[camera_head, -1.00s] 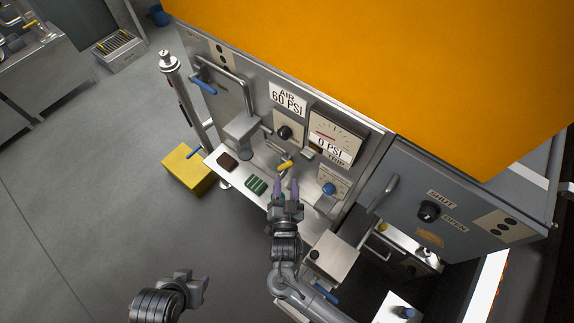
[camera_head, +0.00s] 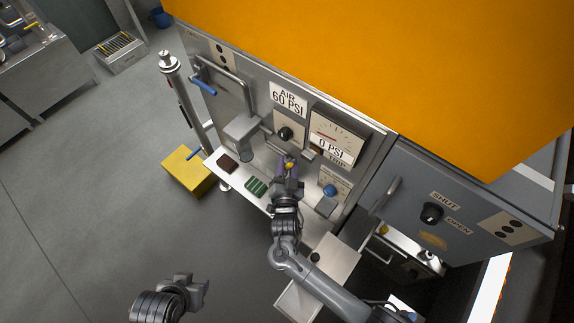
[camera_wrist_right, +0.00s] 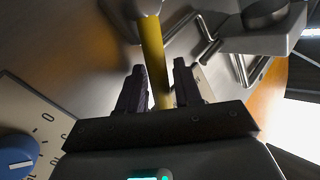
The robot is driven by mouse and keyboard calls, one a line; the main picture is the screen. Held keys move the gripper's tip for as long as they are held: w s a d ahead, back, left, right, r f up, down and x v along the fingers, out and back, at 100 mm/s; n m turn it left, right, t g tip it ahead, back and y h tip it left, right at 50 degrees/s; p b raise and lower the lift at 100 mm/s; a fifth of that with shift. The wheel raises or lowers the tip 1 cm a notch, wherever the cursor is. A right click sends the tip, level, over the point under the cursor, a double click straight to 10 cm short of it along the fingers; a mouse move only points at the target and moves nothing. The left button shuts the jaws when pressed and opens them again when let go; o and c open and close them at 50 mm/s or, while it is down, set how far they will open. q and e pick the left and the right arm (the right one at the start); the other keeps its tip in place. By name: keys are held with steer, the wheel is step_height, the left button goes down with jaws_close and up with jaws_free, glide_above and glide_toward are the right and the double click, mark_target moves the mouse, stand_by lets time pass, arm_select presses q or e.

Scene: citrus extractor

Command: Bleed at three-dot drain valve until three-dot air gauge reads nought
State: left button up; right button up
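A yellow-handled valve lever (camera_wrist_right: 152,50) on the grey machine front lies between the fingers of my right gripper (camera_head: 288,165). In the right wrist view the fingers (camera_wrist_right: 160,88) stand on either side of the lever, with a small gap at the right finger. A gauge (camera_head: 335,135) above and right of the gripper has a card reading 0 PSI, with TRIP below it. A sign (camera_head: 288,97) reads AIR 60 PSI. A dark-dotted plate (camera_head: 221,54) is at the upper left of this front. My left gripper (camera_head: 196,290) hangs over the floor, its jaws unclear.
A blue knob (camera_head: 330,190) is right of my right gripper; it also shows in the right wrist view (camera_wrist_right: 18,155). A shelf holds a green item (camera_head: 256,186). A grey door (camera_head: 460,185) with a SHUT/OPEN knob stands right. A yellow box (camera_head: 186,170) is on the floor.

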jaws_close()
steer(key=m+t+b, duration=0.1)
steer(key=m+b, duration=0.1)
steer(key=b, duration=0.1)
steer(key=s+d+f+m+t+h+b, duration=0.1)
steer(key=b, duration=0.3)
steer(key=shift+s+d+f+m+b, duration=0.25)
steer(key=shift+f+m+b, duration=0.05)
steer(key=shift+m, duration=0.1)
steer(key=shift+o, duration=1.4)
jaws_free()
